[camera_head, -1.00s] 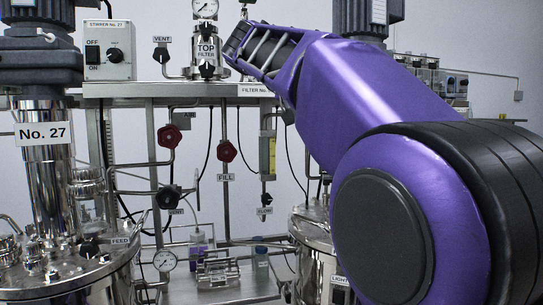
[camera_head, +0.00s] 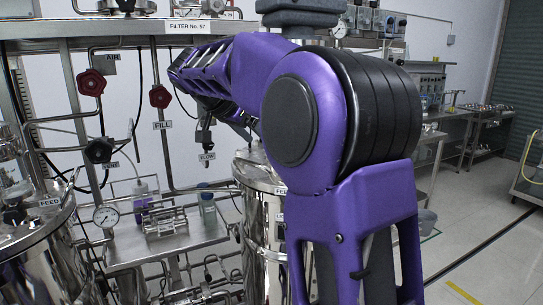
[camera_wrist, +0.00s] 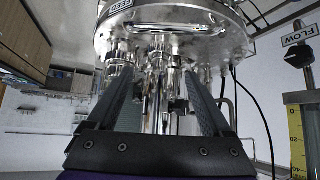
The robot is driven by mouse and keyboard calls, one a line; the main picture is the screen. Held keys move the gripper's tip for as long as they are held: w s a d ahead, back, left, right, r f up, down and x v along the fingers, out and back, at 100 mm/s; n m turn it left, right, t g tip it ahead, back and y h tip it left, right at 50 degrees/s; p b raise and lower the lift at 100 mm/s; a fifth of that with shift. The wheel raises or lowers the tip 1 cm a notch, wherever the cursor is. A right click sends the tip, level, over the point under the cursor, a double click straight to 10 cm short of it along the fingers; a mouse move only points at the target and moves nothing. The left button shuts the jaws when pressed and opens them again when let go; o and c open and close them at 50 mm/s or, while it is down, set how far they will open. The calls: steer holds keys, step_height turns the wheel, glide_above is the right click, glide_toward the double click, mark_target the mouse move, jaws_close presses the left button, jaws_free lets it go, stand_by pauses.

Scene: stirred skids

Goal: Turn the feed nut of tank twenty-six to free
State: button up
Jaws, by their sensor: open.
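My gripper (camera_wrist: 157,78) is open in the wrist view, its two dark fingers reaching towards metal fittings on a steel tank lid (camera_wrist: 180,14). A FEED label (camera_wrist: 120,5) sits on the lid near the left finger. Shiny fittings (camera_wrist: 155,58) show between the fingers; I cannot tell which is the feed nut, or whether a finger touches it. In the head view a steel tank (camera_head: 262,225) stands partly behind my arm, its number not visible. My arm hides most of its lid, and my gripper cannot be made out there.
Another tank (camera_head: 35,260) with a FEED label (camera_head: 50,202) is at the left. A pipe rack with red valve handles (camera_head: 159,96) and a FLOW valve (camera_head: 207,138) stands behind. A bench (camera_head: 185,240) carries bottles and a small rack. The floor (camera_head: 480,240) at right is largely clear.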

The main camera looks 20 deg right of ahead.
steer(key=x, duration=0.8)
steer(key=shift+w, duration=0.1)
jaws_close()
